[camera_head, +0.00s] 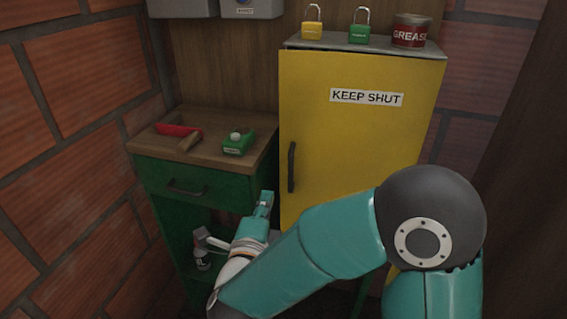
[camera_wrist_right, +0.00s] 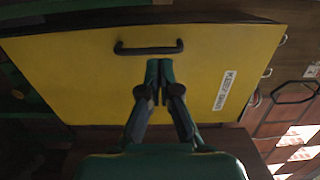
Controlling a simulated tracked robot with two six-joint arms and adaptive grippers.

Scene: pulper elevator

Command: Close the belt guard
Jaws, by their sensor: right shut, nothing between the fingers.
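The belt guard appears to be the yellow door (camera_head: 350,130) with a "KEEP SHUT" label, on a cabinet with a grey top. Its black vertical handle (camera_head: 291,167) is on the left side. The door looks closed or nearly so; I cannot tell whether a small gap is left. My right gripper (camera_head: 266,198) is shut and empty, just left of and below the handle in the head view. In the right wrist view the shut fingertips (camera_wrist_right: 159,66) point at the yellow door (camera_wrist_right: 80,75), beside its handle (camera_wrist_right: 148,48). Contact cannot be told. My left gripper is not in view.
A green cabinet (camera_head: 178,190) with a wooden top stands left, holding a red-handled tool (camera_head: 178,130) and a green box (camera_head: 238,142). A yellow padlock (camera_head: 312,30), a green padlock (camera_head: 359,34) and a grease tin (camera_head: 410,32) stand on the yellow cabinet. Brick walls close in both sides.

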